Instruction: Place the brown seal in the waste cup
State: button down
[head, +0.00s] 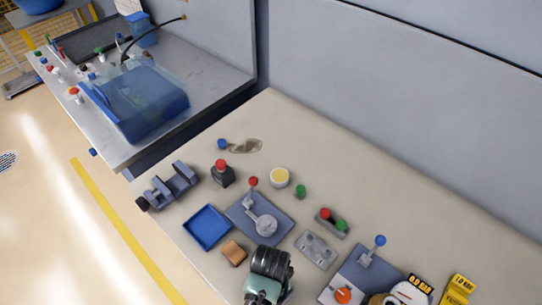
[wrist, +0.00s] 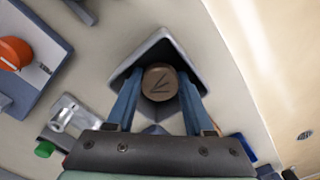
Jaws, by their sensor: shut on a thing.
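The brown seal (wrist: 159,79) is a round disc with dark marks on its face. In the wrist view it sits between the two blue fingers of my gripper (wrist: 160,92), which are shut on it. Behind it is a grey, square, open container (wrist: 178,48), which looks like the waste cup. The seal lies over the cup's opening in this view; I cannot tell how far above or inside the rim it is. In the head view part of my arm shows at the bottom edge, and neither the seal nor the cup can be made out.
A blue tray (head: 190,225) and a brown block (head: 235,253) lie left of my arm. A grey metal plate (head: 316,250) and a panel with an orange knob (head: 343,295) lie to its right.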

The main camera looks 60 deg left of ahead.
jog(key=shift+f, duration=0.15)
jog(key=c, duration=0.6)
grip_release()
jog(key=shift+o, duration=0.2)
notch_tip(320, 180, up, 12)
